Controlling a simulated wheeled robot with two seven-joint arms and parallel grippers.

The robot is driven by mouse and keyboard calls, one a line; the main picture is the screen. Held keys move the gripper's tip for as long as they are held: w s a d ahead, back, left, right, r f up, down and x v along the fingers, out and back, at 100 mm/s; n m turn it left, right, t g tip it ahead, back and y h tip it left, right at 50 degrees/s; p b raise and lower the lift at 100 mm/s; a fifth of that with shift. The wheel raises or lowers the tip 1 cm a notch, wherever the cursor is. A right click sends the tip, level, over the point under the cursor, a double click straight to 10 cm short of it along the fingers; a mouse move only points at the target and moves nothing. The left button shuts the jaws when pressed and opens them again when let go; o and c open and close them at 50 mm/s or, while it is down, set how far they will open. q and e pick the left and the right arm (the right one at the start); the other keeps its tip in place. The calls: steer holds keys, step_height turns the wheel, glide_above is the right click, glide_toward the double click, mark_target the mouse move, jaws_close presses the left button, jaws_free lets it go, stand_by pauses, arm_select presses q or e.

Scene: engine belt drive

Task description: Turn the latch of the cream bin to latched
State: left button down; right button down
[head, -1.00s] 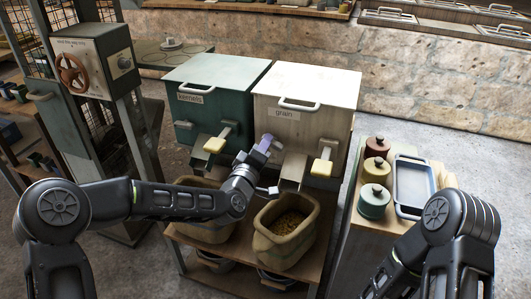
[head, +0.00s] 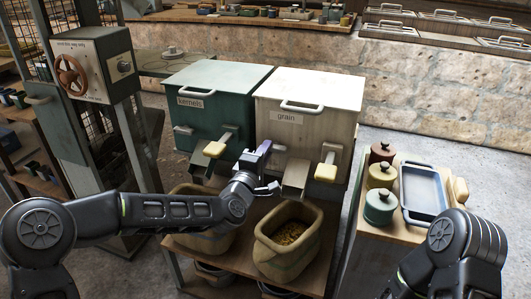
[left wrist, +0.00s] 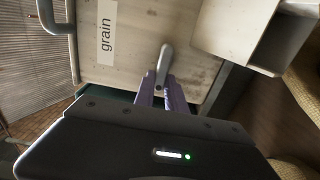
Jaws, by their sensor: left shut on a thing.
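The cream bin (head: 325,128), labelled "grain", stands to the right of the green bin. My left gripper (head: 264,148) is at the lower left of its front face, left of its metal spout. In the left wrist view the latch (left wrist: 165,58) is a small grey lever on the cream front, below the "grain" label in the head view. The purple fingers of my left gripper (left wrist: 162,92) are shut on the lever's lower end in that view. The latch is mostly hidden by the gripper in the head view. My right gripper is out of view.
The green bin (head: 212,100), labelled "kernels", stands close on the left. Open sacks (head: 266,249) stand below. A side table with canisters (head: 379,206) and a tray (head: 424,190) is at the right.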

arm_select(q)
steer(key=c, duration=1.4)
jaws_free()
steer(key=p+v, duration=0.1)
steer(key=v, duration=0.7)
